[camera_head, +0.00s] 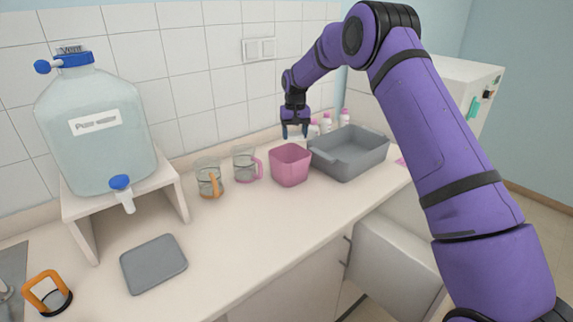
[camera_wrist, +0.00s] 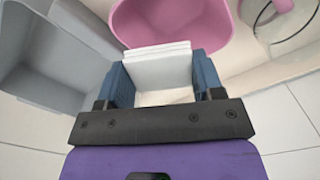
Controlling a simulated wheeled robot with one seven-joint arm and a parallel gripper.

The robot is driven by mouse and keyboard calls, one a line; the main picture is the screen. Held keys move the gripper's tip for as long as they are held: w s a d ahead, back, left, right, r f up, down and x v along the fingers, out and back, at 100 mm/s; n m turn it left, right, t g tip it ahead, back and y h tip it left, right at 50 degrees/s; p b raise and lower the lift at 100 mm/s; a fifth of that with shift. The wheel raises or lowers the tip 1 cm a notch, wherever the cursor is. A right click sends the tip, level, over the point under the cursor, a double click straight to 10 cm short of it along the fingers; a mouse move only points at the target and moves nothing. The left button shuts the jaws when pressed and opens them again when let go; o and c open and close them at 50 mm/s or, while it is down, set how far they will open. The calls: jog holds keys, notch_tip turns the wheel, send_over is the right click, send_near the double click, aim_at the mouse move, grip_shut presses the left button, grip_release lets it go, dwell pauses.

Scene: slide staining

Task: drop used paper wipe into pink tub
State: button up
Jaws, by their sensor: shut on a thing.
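The pink tub (camera_head: 290,166) stands on the counter, left of the grey basin. It also shows at the top of the wrist view (camera_wrist: 170,22), with its inside partly visible. My gripper (camera_head: 295,131) is above the tub's back rim area in the head view. In the wrist view, its two blue fingers (camera_wrist: 163,80) are shut on a white folded paper wipe (camera_wrist: 160,68). The wipe's far edge overlaps the near rim of the tub in that view. The height of the wipe over the tub is hard to tell.
The grey basin (camera_head: 340,155) stands close beside the tub on the right. Glass beakers with pink (camera_head: 245,163) and orange (camera_head: 209,180) handles stand to its left. Small bottles (camera_head: 326,122) stand behind the basin. A large water bottle (camera_head: 97,130) is at left.

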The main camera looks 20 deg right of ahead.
notch_tip(320, 180, down, 5)
jog(key=shift+f, duration=0.2)
dwell(0.3)
jog(key=o, duration=1.1)
jog(key=shift+c, duration=0.2)
notch_tip(320, 180, up, 11)
jog(key=shift+f, duration=0.1)
